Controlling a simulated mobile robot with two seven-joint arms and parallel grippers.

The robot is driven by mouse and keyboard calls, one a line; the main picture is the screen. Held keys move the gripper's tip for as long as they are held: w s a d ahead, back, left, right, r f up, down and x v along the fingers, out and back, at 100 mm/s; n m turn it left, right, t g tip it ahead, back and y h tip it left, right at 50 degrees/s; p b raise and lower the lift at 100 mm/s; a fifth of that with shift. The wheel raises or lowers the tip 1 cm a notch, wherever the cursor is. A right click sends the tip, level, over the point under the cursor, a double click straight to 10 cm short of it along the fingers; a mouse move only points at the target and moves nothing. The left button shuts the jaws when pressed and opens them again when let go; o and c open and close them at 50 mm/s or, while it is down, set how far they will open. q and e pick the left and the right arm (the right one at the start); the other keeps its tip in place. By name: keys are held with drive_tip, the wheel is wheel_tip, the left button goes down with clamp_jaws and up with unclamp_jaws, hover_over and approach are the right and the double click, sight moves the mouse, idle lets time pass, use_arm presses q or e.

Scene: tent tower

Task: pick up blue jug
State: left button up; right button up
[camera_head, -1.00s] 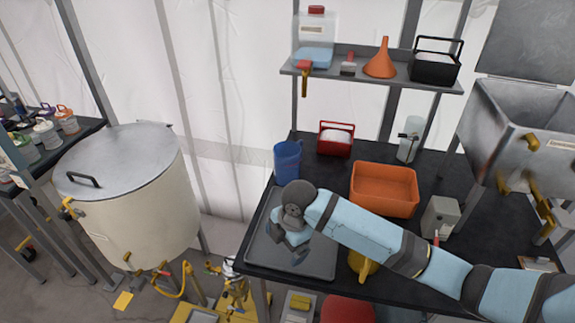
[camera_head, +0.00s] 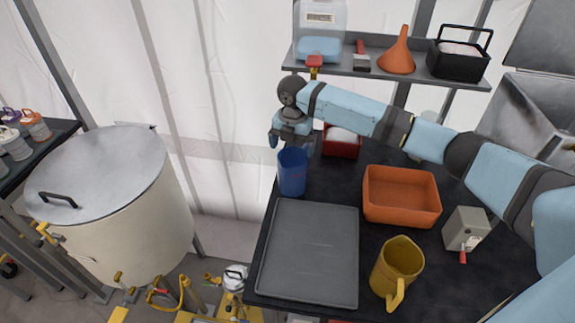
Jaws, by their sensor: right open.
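The blue jug (camera_head: 292,174) stands upright on the black table, near its far left corner, behind the grey tray (camera_head: 309,255). My right gripper (camera_head: 292,143) is above and just behind the jug's rim, pointing down. Its fingers are open and spread to either side of the jug's top. I cannot tell whether they touch the jug. My left gripper is not in view.
A red caddy (camera_head: 341,143) stands close to the right of the jug. An orange bin (camera_head: 401,195), a yellow jug (camera_head: 397,268) and a grey box (camera_head: 465,229) are on the table. A shelf (camera_head: 385,64) hangs above. A large vat (camera_head: 118,205) stands left.

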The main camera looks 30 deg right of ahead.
sight(293, 157)
drive_tip(key=shift+s+f, duration=0.35)
drive_tip(key=shift+f, duration=0.5)
wheel_tip(293, 157, down, 5)
drive_tip(key=shift+r+p, duration=0.2)
drive_tip(key=shift+p, duration=0.4)
drive_tip(key=shift+f, duration=0.15)
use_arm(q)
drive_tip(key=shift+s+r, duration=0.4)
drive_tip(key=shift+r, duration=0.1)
use_arm(e)
drive_tip(key=shift+s, duration=0.1)
drive_tip(key=c, duration=0.7)
